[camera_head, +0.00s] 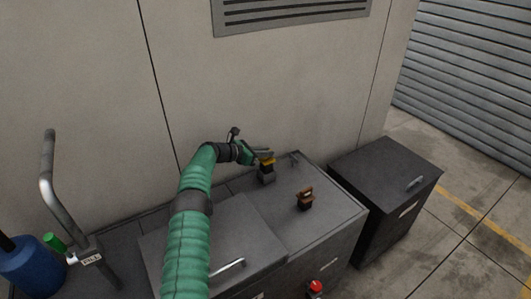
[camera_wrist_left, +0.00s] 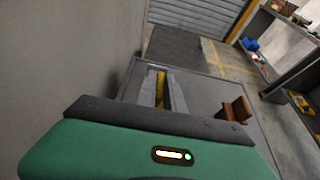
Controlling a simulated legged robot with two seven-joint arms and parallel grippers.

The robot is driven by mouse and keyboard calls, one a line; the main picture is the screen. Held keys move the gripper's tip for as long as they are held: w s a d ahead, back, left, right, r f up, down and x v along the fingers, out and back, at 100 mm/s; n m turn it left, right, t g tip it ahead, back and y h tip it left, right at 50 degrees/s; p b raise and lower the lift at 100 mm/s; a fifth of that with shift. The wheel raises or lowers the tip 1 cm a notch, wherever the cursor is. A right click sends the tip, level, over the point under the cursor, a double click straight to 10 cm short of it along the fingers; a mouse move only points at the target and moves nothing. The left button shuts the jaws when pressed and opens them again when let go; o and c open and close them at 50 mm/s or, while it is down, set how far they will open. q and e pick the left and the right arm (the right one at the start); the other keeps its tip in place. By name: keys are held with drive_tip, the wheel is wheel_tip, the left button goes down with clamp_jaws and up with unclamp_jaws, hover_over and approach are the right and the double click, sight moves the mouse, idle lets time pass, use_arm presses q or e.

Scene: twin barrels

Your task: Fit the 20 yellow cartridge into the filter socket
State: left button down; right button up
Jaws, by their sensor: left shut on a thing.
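The yellow cartridge (camera_head: 267,160) is at the tip of my left gripper (camera_head: 262,155) in the head view. The gripper is shut on it. The cartridge sits upright at the top of a small dark grey block (camera_head: 267,175), which looks like the filter socket, on the cabinet top. Whether it is seated inside or just resting there I cannot tell. In the left wrist view the yellow cartridge (camera_wrist_left: 161,84) shows as a narrow strip between the two grey fingers (camera_wrist_left: 162,92). The right gripper is not in view.
A brown-topped dark piece (camera_head: 305,198) stands on the cabinet top (camera_head: 325,220) to the right; it also shows in the left wrist view (camera_wrist_left: 236,109). A dark box (camera_head: 385,175) stands beyond. A bent metal pipe (camera_head: 48,190) and blue barrel (camera_head: 30,268) are left. A wall rises close behind.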

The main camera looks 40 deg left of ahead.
sight(263, 161)
use_arm(q)
drive_tip(key=shift+f+b, duration=1.8)
drive_tip(key=shift+f, duration=0.5)
drive_tip(key=c, duration=1.4)
unclamp_jaws()
drive_tip(key=shift+o, duration=0.2)
drive_tip(key=shift+s+a+r, duration=0.2)
drive_tip(key=shift+s, duration=0.2)
drive_tip(key=p+v, duration=0.2)
drive_tip(key=v, duration=1.3)
drive_tip(key=shift+s, duration=0.4)
